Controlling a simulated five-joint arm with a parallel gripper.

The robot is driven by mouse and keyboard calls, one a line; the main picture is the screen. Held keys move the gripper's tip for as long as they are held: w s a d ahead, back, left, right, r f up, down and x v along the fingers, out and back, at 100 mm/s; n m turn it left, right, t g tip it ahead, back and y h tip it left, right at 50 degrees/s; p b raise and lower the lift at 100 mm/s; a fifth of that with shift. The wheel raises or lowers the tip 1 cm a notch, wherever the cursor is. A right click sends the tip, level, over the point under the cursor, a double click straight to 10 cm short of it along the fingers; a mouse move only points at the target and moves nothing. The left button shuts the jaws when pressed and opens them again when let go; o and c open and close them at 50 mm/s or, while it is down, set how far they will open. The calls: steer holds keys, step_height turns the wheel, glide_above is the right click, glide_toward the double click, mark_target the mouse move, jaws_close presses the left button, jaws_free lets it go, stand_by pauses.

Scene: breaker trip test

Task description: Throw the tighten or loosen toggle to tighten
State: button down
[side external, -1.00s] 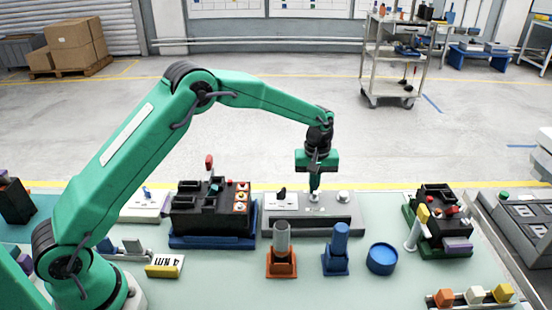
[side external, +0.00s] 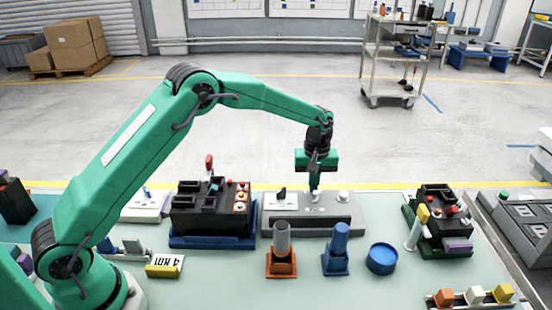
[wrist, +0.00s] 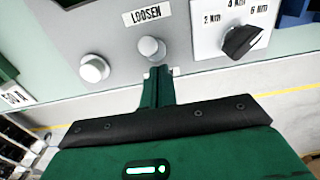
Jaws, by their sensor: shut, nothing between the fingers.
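The grey control panel (side external: 330,213) stands on the bench, below my gripper. In the wrist view, the toggle (wrist: 150,47) is a silver lever with a rounded end, just under the printed LOOSEN label (wrist: 146,16). No tighten label is visible; that side of the toggle is covered by my fingers. My gripper (wrist: 159,72) is shut and empty, its tips right beside or against the toggle; I cannot tell whether they touch. In the side view, my gripper (side external: 314,191) points down at the panel and hides most of the toggle.
A black rotary selector (wrist: 243,42) with Nm markings and a round silver button (wrist: 93,68) flank the toggle. A black battery-like block (side external: 210,215) stands left of the panel. Orange (side external: 282,262) and blue (side external: 336,263) holders stand in front.

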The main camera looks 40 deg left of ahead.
steer(key=shift+w+a+f, duration=0.2)
steer(key=shift+f, duration=0.05)
stand_by(0.4)
steer(key=c, duration=1.6)
jaws_free()
steer(key=shift+c, duration=0.2)
steer(key=shift+r, duration=0.1)
step_height(320, 180, up, 8)
